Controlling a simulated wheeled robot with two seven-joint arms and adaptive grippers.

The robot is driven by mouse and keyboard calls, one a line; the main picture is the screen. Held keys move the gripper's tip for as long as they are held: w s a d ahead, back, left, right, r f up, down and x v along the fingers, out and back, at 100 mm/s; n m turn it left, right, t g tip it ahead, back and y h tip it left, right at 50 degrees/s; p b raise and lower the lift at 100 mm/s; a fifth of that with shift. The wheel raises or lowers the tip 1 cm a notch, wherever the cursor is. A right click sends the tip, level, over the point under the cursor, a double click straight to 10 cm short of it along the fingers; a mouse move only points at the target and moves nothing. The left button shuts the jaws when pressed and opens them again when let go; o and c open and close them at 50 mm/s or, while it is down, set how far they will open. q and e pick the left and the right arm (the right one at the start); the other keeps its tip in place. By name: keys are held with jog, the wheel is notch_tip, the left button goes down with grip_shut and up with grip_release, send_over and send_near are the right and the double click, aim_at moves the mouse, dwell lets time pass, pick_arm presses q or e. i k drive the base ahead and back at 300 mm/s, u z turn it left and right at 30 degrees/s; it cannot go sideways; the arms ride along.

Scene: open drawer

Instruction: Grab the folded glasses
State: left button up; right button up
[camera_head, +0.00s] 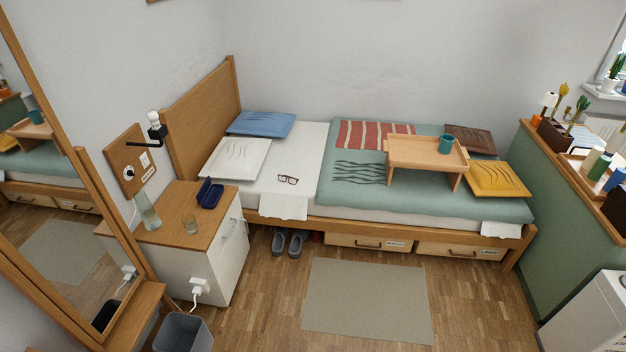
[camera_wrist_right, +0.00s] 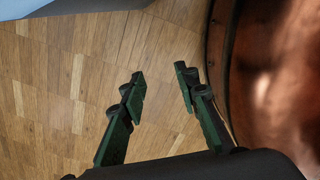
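My right gripper (camera_wrist_right: 160,82) shows in the right wrist view. Its two dark green fingers are apart, with only wooden floor visible between them. Neither gripper is in the head view, so the right gripper's distance to the glasses cannot be told. My left gripper is not in view.
A wooden bed tray (camera_head: 428,153) with a teal mug (camera_head: 446,144) stands on the blanket. A nightstand (camera_head: 185,215) left of the bed holds an open dark blue case (camera_head: 210,193), a glass and a bottle. A grey rug (camera_head: 368,300) lies on clear floor before the bed.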

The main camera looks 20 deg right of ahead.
aim_at(292, 181)
jog(key=z, duration=0.55)
jog(key=i, duration=0.85)
jog(key=u, duration=0.1)
